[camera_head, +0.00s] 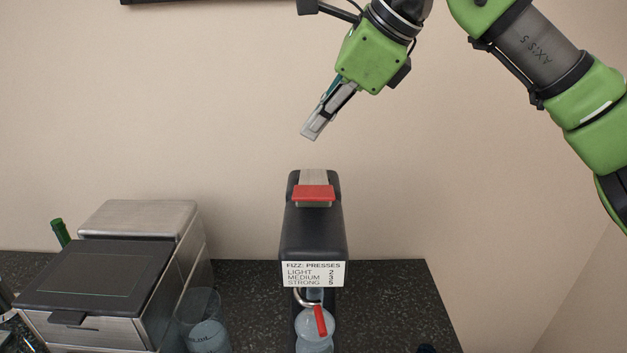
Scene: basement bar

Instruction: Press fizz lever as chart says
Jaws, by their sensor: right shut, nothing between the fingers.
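The black fizz machine (313,235) stands upright on the dark counter. Its red fizz lever (313,193) is on top, near the back, in front of a metal strip. A white chart (313,274) on its front reads "FIZZ: PRESSES", light 2, medium 3, strong 5. A clear bottle (315,332) sits under the machine's front, with a small red handle (320,320) before it. My right gripper (311,133) is shut and empty. It points down and left, above the lever and apart from it. My left gripper is not in view.
A metal machine with a dark flat top (98,275) stands at the left. A clear cup (205,325) is beside it, and a green bottle (60,232) shows behind. The counter (390,300) right of the fizz machine is mostly clear. A plain wall rises behind.

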